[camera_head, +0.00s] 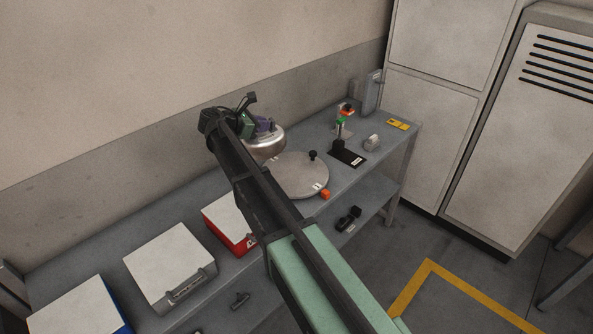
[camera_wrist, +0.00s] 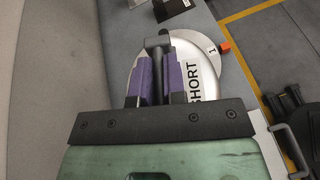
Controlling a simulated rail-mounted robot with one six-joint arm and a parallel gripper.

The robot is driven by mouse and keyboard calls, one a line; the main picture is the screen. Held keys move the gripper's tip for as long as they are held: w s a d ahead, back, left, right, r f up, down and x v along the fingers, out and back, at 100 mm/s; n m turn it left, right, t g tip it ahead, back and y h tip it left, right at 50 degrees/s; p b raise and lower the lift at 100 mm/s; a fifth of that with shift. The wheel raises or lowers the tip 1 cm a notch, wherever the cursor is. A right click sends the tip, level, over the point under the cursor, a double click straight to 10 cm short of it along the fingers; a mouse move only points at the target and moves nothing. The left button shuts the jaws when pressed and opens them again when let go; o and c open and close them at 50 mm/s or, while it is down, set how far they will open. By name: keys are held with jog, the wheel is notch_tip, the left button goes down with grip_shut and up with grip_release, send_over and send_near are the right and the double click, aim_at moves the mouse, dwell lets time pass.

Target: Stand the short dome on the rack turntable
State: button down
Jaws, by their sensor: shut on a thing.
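The short dome (camera_head: 270,145) is a shiny metal cap. In the wrist view the dome (camera_wrist: 207,68) shows the word SHORT on its pale top. My gripper (camera_head: 263,124) has purple fingers; in the wrist view my gripper (camera_wrist: 160,62) is shut on the dome's dark top handle. The rack turntable (camera_head: 302,178) is a flat grey disc with a black knob and a small number plate. The dome is at the turntable's back-left side in the head view, seemingly upright. In the wrist view the dome hides most of the turntable (camera_wrist: 204,40). Any gap beneath the dome cannot be told.
An orange block (camera_head: 325,194) sits at the turntable's front edge. A black-based stand (camera_head: 346,154) and a small grey part (camera_head: 372,142) are to the right. A red case (camera_head: 228,222) and a grey case (camera_head: 170,262) stand on the left. The wall runs close behind.

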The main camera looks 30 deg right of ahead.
jog(key=w+d+r+m+g+p, duration=0.1)
jog(key=w+d, duration=0.2)
jog(key=d, duration=0.4)
jog(key=w+d+r+m+g, duration=0.1)
jog(key=w+d+g, duration=0.1)
jog(key=d, duration=0.5)
jog(key=f+b, duration=0.6)
jog(key=f, duration=0.1)
jog(key=f+b, duration=1.3)
jog(key=b, duration=0.1)
jog(key=shift+a+f, duration=0.25)
jog(key=shift+f, duration=0.15)
jog(key=c, duration=1.2)
grip_release()
jog(key=shift+r, duration=0.15)
jog(key=p+v, duration=0.4)
jog(key=v, duration=0.8)
jog(key=shift+s+a+p, duration=0.1)
jog(key=shift+s+p, duration=0.05)
jog(key=shift+p, duration=0.25)
